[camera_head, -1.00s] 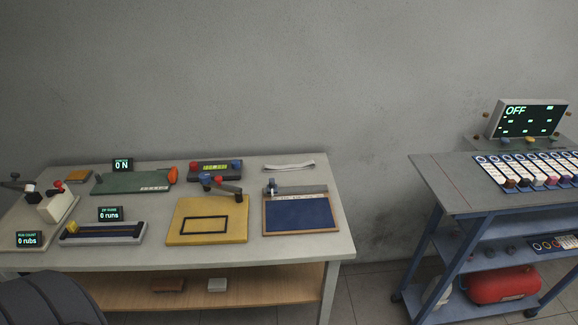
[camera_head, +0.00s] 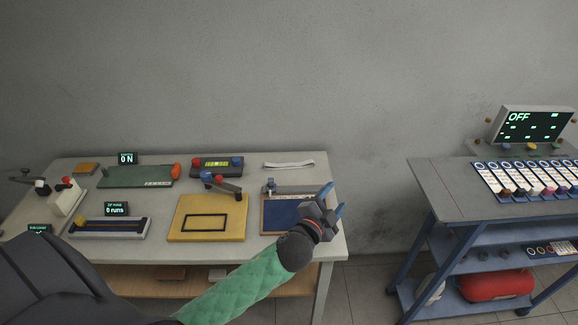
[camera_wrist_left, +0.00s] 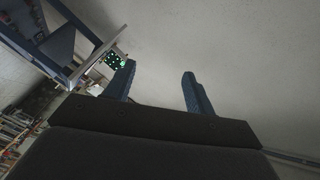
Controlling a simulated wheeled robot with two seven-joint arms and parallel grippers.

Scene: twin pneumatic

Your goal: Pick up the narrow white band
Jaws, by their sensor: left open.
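The narrow white band (camera_head: 288,165) lies flat near the back right corner of the grey-topped workbench. My left gripper (camera_head: 332,200) is open and empty in the head view, above the bench's right edge and in front of the blue board. It is apart from the band, nearer to me and to the right. In the left wrist view its two blue fingers (camera_wrist_left: 157,85) stand apart with nothing between them; the band is not visible there. My right gripper is not in view.
A blue board (camera_head: 285,213) is partly hidden behind my gripper. A yellow board (camera_head: 207,232) and a grey box (camera_head: 217,167) with coloured knobs stand to its left. A blue trolley (camera_head: 440,200) with a display (camera_head: 530,125) stands right, beyond a gap.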

